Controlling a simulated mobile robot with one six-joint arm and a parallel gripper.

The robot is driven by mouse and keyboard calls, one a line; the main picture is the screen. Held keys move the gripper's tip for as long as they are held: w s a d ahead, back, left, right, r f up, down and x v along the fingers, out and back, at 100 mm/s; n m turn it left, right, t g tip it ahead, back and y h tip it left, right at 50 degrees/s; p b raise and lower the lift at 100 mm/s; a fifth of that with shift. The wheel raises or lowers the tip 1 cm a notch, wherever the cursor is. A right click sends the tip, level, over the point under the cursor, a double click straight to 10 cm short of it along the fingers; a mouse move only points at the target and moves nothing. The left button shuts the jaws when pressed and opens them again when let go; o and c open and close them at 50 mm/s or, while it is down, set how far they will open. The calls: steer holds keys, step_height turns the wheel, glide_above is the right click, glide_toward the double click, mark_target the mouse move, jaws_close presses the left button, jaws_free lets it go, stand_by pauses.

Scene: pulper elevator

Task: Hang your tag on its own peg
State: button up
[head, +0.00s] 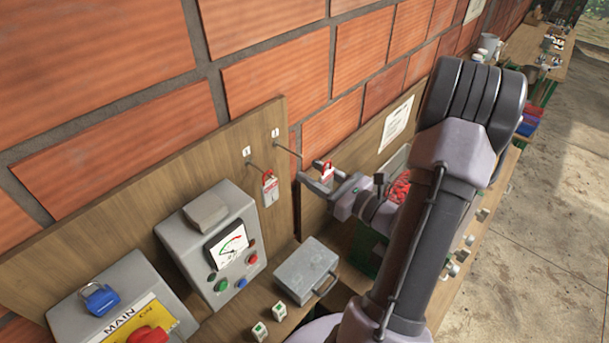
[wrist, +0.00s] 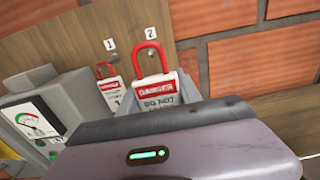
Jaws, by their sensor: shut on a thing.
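My gripper (head: 317,177) is shut on a red-and-white danger tag (head: 327,173) with a red loop on top. In the wrist view the held tag (wrist: 159,90) is upright, its lower part hidden by my gripper. Peg 2 (head: 288,151) sticks out of the wooden board, bare in the head view; its tip is left of and above the held tag, with a small gap. In the wrist view the number 2 label (wrist: 150,32) is just above the red loop. Another danger tag (head: 270,188) hangs on peg 1 (head: 256,168), to the left.
A grey meter box (head: 195,262) with buttons stands left of the pegs. A grey case (head: 306,272) and two small blocks (head: 279,311) lie on the bench below. A MAIN switch box (head: 75,315) with a blue padlock is at lower left. A brick wall is behind.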

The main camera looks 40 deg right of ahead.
mark_target(277, 158)
steer(key=shift+w+a+f+p, duration=0.15)
steer(key=shift+w+p, duration=0.2)
steer(key=shift+w, duration=0.9)
steer(key=shift+w+a+f+p, duration=0.15)
steer(key=shift+w+p, duration=0.25)
steer(key=shift+w, duration=0.8)
steer(key=shift+w+a+p, duration=0.2)
steer(key=shift+w+p, duration=0.15)
steer(key=shift+w, duration=0.9)
steer(key=shift+w+f+b, duration=0.6)
steer(key=shift+w+b, duration=0.15)
steer(key=o, duration=1.4)
steer(key=shift+s, duration=0.1)
